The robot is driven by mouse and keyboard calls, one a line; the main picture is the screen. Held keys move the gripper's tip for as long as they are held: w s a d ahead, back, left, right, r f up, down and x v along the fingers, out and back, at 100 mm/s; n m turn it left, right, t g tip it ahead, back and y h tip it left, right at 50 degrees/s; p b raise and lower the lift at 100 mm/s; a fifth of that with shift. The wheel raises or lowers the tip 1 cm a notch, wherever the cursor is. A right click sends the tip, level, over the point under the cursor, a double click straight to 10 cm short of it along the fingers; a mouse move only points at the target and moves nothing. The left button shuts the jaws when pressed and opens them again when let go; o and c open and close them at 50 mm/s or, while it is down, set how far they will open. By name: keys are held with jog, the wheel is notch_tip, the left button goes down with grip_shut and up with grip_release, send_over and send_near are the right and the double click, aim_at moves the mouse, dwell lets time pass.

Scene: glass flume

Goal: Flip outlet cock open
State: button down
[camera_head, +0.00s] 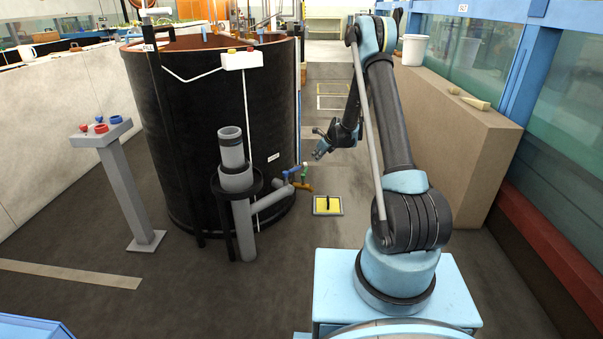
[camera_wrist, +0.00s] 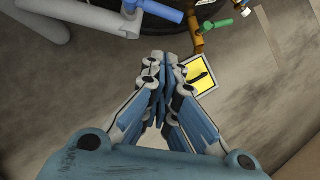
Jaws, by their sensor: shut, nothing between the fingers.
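Low on the front of the big black tank (camera_head: 185,130) is an outlet fitting. It has a blue part (camera_head: 292,172), an orange-brown pipe (camera_head: 302,186) and a small green piece. In the wrist view the blue bar (camera_wrist: 158,10), the brown pipe (camera_wrist: 198,38) and the green lever (camera_wrist: 218,24) show at the top. I cannot tell for certain which one is the cock's handle. My gripper (camera_head: 319,152) is shut and empty, apart from the fitting, above and to its right in the head view. In the wrist view its fingertips (camera_wrist: 164,58) point toward the fitting.
A yellow tray with a black handle (camera_head: 319,208) lies on the floor below the fitting. A grey standpipe (camera_head: 235,180) stands in front of the tank. A pedestal with red and blue knobs (camera_head: 122,185) is at left. A beige block (camera_head: 450,140) stands at right.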

aim_at(293, 171)
jog(key=w+a+f, duration=0.3)
jog(key=a+f, duration=0.1)
jog(key=f, duration=0.2)
jog(key=w+a+f+m, duration=0.1)
jog(key=w+a+f, duration=0.3)
jog(key=f, duration=0.3)
jog(key=shift+w, duration=0.3)
jog(key=shift+a, duration=0.1)
